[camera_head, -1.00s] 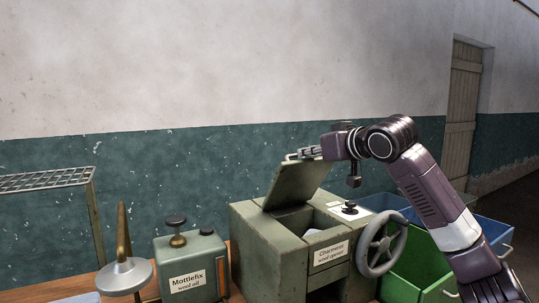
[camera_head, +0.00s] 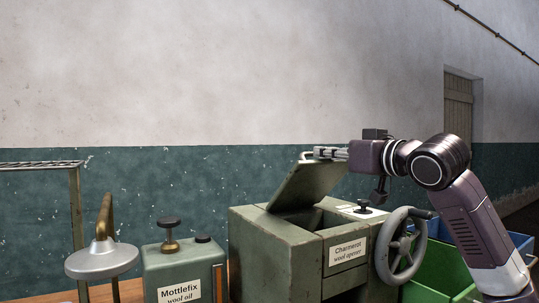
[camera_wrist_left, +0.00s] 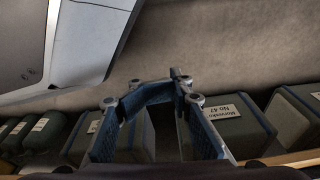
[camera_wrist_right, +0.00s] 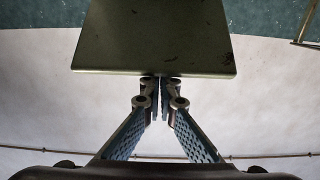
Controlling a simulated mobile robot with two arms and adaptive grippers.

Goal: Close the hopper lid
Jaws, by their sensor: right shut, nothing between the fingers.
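The hopper lid (camera_head: 308,185) is a flat green panel, open and tilted up over the green Charnerot wool opener (camera_head: 275,245). The dark hopper opening shows beneath it. My right gripper (camera_head: 318,153) reaches in from the right, its fingers shut and empty at the lid's raised edge. In the right wrist view the shut fingertips (camera_wrist_right: 158,82) are at the edge of the lid (camera_wrist_right: 155,40); whether they touch it I cannot tell.
A handwheel (camera_head: 400,247) and a black knob (camera_head: 363,206) are on the opener's right part. The Mottlefix oil can (camera_head: 183,270) and a grey funnel-like piece (camera_head: 102,260) stand at left. A green bin (camera_head: 440,275) is at right. Labelled containers (camera_wrist_left: 235,120) show below the left wrist.

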